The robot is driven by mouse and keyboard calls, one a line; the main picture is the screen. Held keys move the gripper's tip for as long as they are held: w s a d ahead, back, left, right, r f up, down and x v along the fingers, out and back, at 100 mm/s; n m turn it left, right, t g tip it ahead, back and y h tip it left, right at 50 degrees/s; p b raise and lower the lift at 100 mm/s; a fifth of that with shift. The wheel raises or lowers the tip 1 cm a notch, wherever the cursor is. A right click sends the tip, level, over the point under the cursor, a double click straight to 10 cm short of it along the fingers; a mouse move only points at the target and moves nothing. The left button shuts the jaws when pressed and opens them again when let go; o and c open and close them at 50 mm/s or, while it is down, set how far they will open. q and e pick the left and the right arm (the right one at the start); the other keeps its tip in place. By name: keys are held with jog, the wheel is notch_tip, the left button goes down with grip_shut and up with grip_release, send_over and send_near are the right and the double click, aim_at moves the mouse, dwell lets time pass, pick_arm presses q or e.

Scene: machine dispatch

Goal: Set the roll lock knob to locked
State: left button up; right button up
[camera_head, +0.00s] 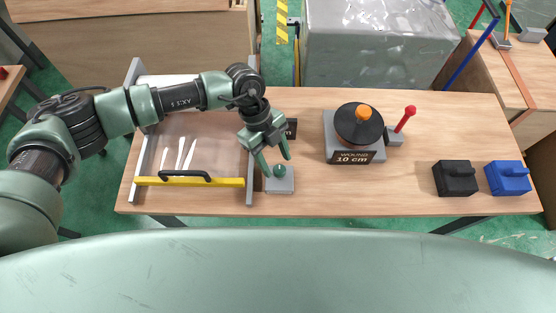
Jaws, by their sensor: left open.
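A small green knob (280,170) sits on a light grey base plate (280,186) on the table, just right of the yellow-barred frame. I take it to be the roll lock knob; its marking is too small to read. My left gripper (276,165) is open, pointing down, with its fingers spread around or just above the knob. I cannot tell if the fingers touch it. A dark label plate (291,128) behind the gripper is partly hidden by it. My right gripper is not in view.
A winder with a black disc (359,126), orange knob and "WOUND 10 cm" label stands right of centre, beside a red-tipped lever (405,118). Black (455,178) and blue (508,178) blocks stand at right. A yellow bar (190,182) with black handle crosses the left frame.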

aim_at(279, 170)
pick_arm(q)
jog(key=shift+x, duration=1.25)
jog(key=shift+w, duration=0.1)
grip_shut()
